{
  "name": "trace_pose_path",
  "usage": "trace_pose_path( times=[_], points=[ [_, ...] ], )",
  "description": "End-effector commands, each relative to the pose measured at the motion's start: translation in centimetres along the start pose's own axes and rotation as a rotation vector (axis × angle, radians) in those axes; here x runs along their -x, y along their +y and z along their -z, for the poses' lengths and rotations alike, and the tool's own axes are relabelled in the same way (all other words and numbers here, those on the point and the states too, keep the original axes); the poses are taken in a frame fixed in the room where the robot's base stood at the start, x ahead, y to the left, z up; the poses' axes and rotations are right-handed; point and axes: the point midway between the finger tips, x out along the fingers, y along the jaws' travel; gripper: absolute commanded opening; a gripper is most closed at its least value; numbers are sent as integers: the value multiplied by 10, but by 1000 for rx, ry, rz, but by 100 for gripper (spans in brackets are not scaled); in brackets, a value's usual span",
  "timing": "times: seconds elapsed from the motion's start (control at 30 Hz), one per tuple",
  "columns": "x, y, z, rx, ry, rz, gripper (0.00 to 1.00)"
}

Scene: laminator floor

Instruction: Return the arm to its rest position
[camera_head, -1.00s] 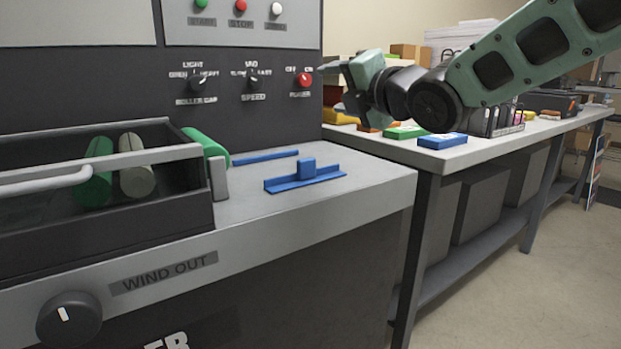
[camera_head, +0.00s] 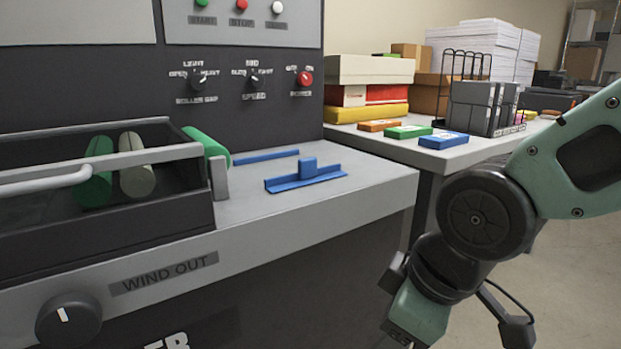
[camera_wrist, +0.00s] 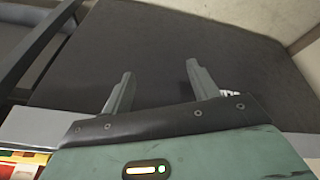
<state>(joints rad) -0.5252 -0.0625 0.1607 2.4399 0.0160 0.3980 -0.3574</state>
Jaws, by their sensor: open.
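My gripper shows in the wrist view (camera_wrist: 160,88) with its two grey fingers apart and nothing between them. In the head view my arm hangs at the lower right, bent downward in front of the gap beside the laminator, and the fingertips are cut off or hidden at the bottom edge. Beyond the fingers, the wrist view shows a dark flat surface that I cannot name for certain.
The side table (camera_head: 390,149) carries boxes, a file rack (camera_head: 482,105) and paper stacks (camera_head: 485,45). Open floor lies at right.

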Motion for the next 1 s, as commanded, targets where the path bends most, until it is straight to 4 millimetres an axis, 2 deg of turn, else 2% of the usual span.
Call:
trace_pose_path(
  times=[0.03, 0.1, 0.27, 0.3, 0.57, 1.0],
  points=[
    [0, -14, -19, -72, -60, 29, 60],
    [0, -33, -44, -175, -147, 62, 60],
    [7, -71, -97, -383, -346, 98, 60],
    [24, -66, -85, -374, -331, 98, 60],
    [74, -58, -66, -368, -325, 97, 60],
    [196, -42, -21, -368, -324, 97, 60]
  ],
)
